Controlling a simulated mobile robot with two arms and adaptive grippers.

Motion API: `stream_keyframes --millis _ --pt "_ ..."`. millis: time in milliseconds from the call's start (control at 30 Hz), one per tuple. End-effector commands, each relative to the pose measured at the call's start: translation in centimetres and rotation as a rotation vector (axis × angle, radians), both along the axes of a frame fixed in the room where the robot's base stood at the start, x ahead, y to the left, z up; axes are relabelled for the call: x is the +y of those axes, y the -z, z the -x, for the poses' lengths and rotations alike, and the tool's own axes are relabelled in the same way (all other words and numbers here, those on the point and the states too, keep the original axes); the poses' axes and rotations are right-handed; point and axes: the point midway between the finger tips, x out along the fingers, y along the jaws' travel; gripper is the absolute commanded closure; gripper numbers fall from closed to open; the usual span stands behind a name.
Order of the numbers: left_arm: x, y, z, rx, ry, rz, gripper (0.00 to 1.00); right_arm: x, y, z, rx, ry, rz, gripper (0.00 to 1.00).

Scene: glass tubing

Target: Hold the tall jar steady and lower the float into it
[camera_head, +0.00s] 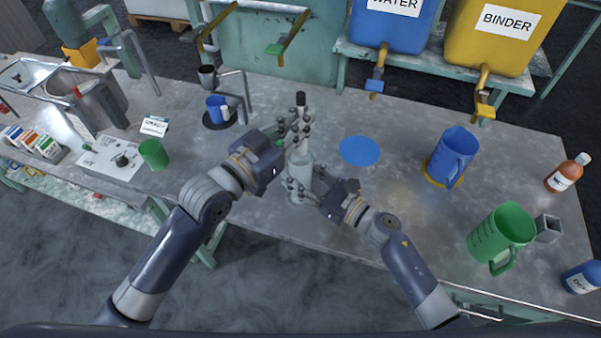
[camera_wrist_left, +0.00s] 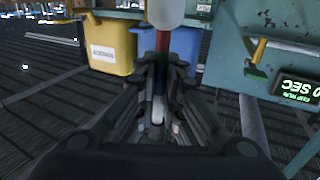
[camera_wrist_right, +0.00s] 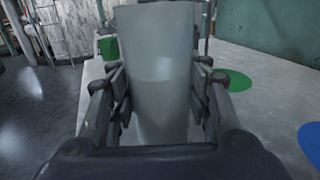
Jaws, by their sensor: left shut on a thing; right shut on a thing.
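The tall jar (camera_head: 301,166) is a pale, cloudy cylinder standing on the bench, upright or nearly so. My right gripper (camera_head: 304,190) is shut around its lower part; in the right wrist view the jar (camera_wrist_right: 160,70) fills the space between the fingers, with a faint level line inside. My left gripper (camera_head: 294,132) is shut on the float's thin stem above the jar. In the left wrist view the float's pale wider body (camera_wrist_left: 165,12) lies beyond the fingertips. I cannot tell whether its lower end is inside the jar.
A flat blue disc (camera_head: 360,151) lies right of the jar. A blue jug (camera_head: 452,155) and green jug (camera_head: 501,235) stand further right. A blue cup (camera_head: 216,109) and green cup (camera_head: 153,154) stand left. Taps (camera_head: 376,84) hang over the bench's back edge.

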Motion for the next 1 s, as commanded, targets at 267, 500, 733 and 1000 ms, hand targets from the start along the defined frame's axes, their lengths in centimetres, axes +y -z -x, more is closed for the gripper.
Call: stream_keyframes --millis 267,500,733,1000 --pt "0.0 2.1 0.0 0.002 -0.001 -0.002 1.0 0.0 0.0 0.0 0.001 0.0 0.001 0.81" --pt "0.0 3.7 0.0 0.002 -0.001 -0.001 1.0 0.0 0.0 0.0 0.001 0.0 0.001 0.81" --pt "0.0 4.0 0.0 0.0 -0.001 0.0 1.0 0.0 0.0 0.0 0.001 0.0 0.001 0.81" --pt "0.0 4.0 0.0 0.0 -0.001 0.0 0.69 0.0 0.0 0.0 0.001 0.0 0.001 0.81"
